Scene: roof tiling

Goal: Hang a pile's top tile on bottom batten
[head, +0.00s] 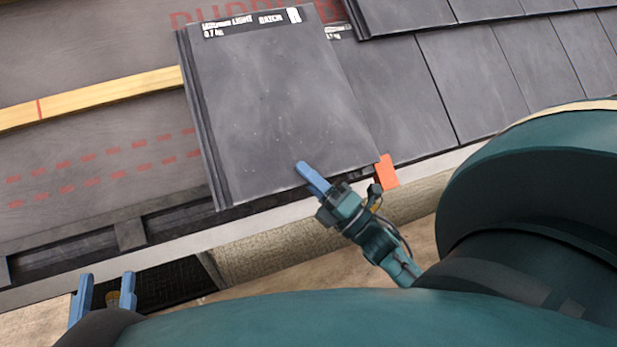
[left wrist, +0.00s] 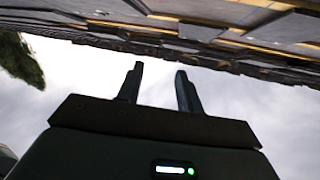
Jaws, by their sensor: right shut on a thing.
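A dark grey roof tile (head: 275,110) with a white printed label at its upper edge is in the middle of the head view. My right gripper (head: 312,178) is shut on the tile's lower edge, with one blue finger lying over its face. The tile's upper end covers part of the wooden batten (head: 95,102); whether it touches the batten cannot be told. My left gripper (head: 102,290) is at the lower left, below the eave, with its two blue fingers apart and nothing between them. It also shows open and empty in the left wrist view (left wrist: 158,85).
Laid tiles (head: 480,75) cover the roof to the right, close beside the held tile. Bare grey underlay (head: 90,165) with red print lies to the left. A pale eave edge (head: 240,228) runs below. An orange piece (head: 386,172) is at the tile's lower right corner.

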